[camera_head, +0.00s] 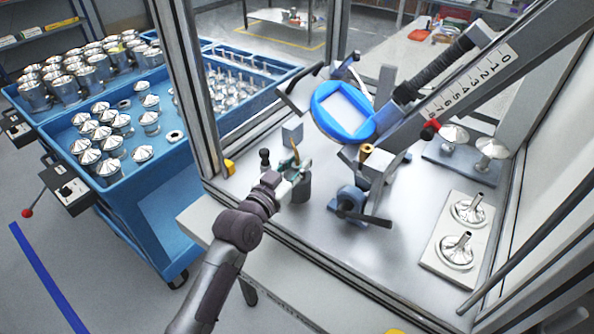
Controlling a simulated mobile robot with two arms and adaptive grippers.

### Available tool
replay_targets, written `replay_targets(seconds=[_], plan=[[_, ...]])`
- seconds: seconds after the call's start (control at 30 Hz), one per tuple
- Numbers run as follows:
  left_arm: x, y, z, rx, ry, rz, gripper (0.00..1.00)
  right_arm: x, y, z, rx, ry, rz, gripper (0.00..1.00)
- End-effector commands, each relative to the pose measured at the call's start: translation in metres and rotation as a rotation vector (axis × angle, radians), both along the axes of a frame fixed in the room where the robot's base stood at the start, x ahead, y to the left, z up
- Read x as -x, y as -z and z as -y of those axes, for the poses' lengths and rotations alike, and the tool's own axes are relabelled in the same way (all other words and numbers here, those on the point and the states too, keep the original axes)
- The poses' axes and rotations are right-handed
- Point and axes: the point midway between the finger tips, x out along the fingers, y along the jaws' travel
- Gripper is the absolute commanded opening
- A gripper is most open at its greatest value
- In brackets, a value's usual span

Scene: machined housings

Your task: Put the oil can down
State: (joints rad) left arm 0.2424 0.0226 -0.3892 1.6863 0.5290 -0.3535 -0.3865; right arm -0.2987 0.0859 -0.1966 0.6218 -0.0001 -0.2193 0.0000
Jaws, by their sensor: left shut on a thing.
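The oil can (301,190) is a small dark grey can with a thin brass-coloured spout pointing up. It is upright over the grey bench top (310,225), inside the framed machine. My left gripper (291,179) reaches in from the lower left and is shut on the can's near left side, hiding part of it. I cannot tell whether the can's base touches the bench. My right gripper is not in view.
A fixture with a blue ring (343,110) and a dark clamp (352,203) stands right of the can. A small black-knobbed part (265,160) is close on its left. A plate (452,240) with shiny funnel-shaped parts lies far right. Frame posts surround the bench.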

Motion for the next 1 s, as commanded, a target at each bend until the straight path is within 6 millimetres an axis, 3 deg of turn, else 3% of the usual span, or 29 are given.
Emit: replay_targets(seconds=[0.13, 0.53, 0.57, 0.67, 0.7, 1.0], plan=[[0.000, 0.019, 0.000, -0.002, 0.000, 0.001, 0.00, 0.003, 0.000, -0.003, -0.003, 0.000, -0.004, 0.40], [0.000, 0.025, 0.000, -0.001, 0.000, 0.003, 0.00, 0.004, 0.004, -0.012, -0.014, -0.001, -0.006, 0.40], [0.000, 0.024, 0.000, -0.001, 0.000, 0.001, 0.32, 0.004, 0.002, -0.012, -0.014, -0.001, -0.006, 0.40], [0.000, 0.024, 0.000, -0.001, 0.000, 0.001, 0.48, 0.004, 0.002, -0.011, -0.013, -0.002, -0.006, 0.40], [0.000, 0.024, 0.000, -0.001, 0.000, 0.001, 0.52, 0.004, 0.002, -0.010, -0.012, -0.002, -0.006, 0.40], [0.000, 0.021, 0.000, -0.001, 0.000, 0.001, 0.52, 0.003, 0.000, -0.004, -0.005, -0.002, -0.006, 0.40]])
